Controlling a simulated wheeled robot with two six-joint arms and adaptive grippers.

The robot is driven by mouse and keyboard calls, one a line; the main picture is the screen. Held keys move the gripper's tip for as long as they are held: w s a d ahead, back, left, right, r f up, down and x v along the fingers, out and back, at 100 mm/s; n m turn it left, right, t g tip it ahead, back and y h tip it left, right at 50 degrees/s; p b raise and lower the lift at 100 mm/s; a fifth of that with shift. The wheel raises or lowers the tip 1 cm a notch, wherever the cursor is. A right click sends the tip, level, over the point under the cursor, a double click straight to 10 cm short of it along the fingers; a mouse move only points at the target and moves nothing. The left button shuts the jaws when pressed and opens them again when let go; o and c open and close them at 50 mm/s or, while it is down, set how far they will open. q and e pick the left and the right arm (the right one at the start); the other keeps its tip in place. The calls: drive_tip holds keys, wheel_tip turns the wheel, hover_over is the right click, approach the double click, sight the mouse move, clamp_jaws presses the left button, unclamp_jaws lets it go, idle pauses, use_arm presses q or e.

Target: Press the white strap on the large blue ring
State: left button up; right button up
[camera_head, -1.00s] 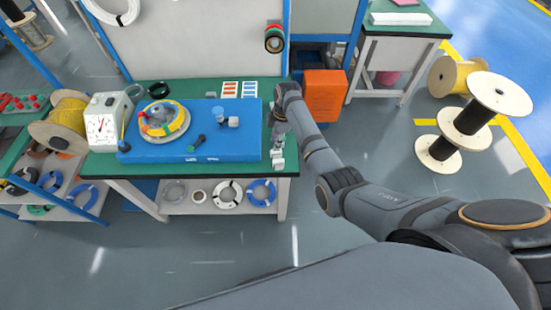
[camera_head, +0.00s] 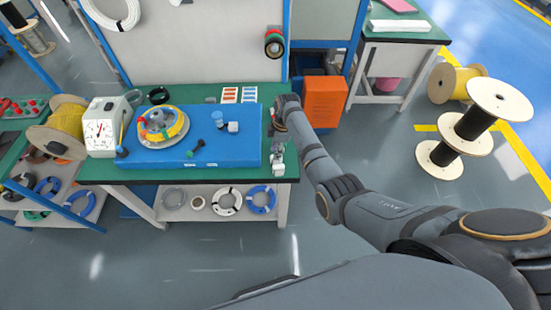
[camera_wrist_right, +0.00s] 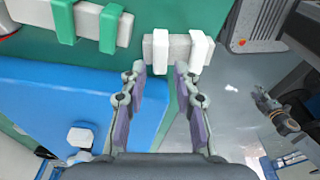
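My right gripper (camera_head: 277,142) hangs over the right end of the green table, beside the blue board (camera_head: 232,155). In the right wrist view its two fingers (camera_wrist_right: 160,82) are apart with nothing between them. Just beyond the fingertips, a light grey bar (camera_wrist_right: 180,50) carries two white straps, the right one (camera_wrist_right: 200,52) being clearest. Whether the fingers touch them I cannot tell. My left gripper is out of view.
A round coloured fixture (camera_head: 162,127) and small parts sit on the blue board. A dial scale (camera_head: 101,127) stands at left. Another grey bar with green straps (camera_wrist_right: 104,24) lies left of the white-strapped one. An orange box (camera_head: 324,102) stands right of the table.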

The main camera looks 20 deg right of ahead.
drive_tip(key=shift+f+b, duration=0.65)
drive_tip(key=shift+f, duration=0.45)
drive_tip(key=shift+r+p, duration=0.2)
drive_tip(key=shift+p, duration=0.25)
clamp_jaws()
wheel_tip(320, 180, up, 8)
drive_tip(key=p, duration=0.8)
